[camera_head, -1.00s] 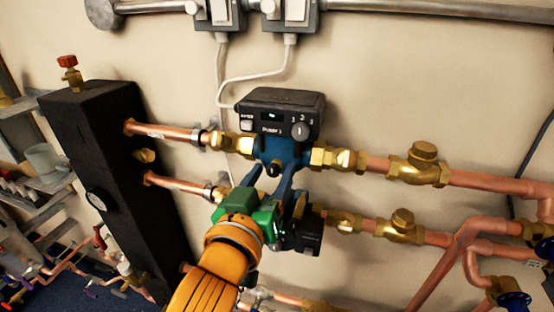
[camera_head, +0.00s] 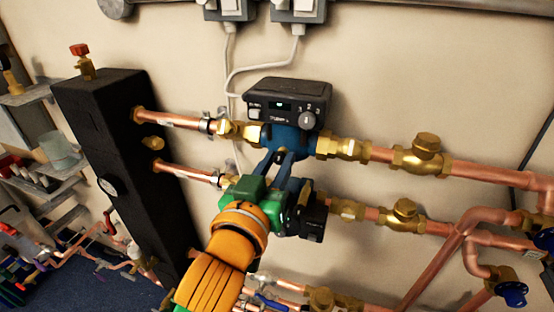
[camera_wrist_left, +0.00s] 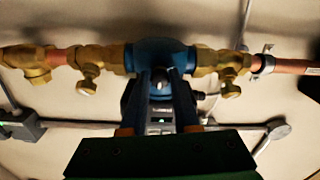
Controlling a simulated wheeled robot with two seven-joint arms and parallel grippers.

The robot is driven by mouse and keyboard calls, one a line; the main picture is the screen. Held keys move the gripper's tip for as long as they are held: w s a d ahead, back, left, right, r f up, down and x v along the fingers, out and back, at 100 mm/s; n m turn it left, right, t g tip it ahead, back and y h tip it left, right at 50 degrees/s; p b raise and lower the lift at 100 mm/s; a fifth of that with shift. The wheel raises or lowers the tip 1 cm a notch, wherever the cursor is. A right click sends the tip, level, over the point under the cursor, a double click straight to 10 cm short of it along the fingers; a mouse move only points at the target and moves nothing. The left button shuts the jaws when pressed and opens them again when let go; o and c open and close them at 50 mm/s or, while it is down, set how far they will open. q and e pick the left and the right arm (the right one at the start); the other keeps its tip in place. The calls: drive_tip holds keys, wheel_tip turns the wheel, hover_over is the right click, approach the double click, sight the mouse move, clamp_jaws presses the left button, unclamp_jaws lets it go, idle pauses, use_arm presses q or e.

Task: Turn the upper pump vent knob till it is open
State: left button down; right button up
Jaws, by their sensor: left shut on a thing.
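The upper pump has a blue body (camera_head: 289,139) and a dark control box (camera_head: 288,98) with a small lit display and a grey dial. In the left wrist view the blue pump body (camera_wrist_left: 160,52) spans the top middle. The small dark vent knob (camera_wrist_left: 160,76) at its centre lies between my fingertips. My left gripper (camera_head: 281,156) is shut on the knob, its two blue-grey fingers reaching up to the front of the pump. It also shows in the left wrist view (camera_wrist_left: 161,80). The fingers mostly hide the knob in the head view. My right gripper is out of view.
A lower pump's black box (camera_head: 312,222) sits just beside my left wrist. Copper pipes (camera_head: 470,173) with brass valves (camera_head: 425,150) run right. A black column (camera_head: 125,165) with a gauge stands left.

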use_arm(q)
drive_tip(key=m+p, duration=0.3)
drive_tip(key=m, duration=0.1)
drive_tip(key=shift+r, duration=0.2)
drive_tip(key=m+p, duration=0.4)
drive_tip(key=shift+m, duration=0.3)
drive_tip(key=m+p, duration=0.3)
drive_tip(key=m, duration=0.1)
drive_tip(key=shift+p, duration=0.3)
drive_tip(key=shift+f+m+p, duration=0.1)
drive_tip(key=shift+m+p, duration=1.2)
drive_tip(key=shift+m, duration=0.9)
drive_tip(key=c, duration=0.7)
unclamp_jaws()
drive_tip(key=shift+o, duration=0.3)
drive_tip(key=shift+w, duration=0.1)
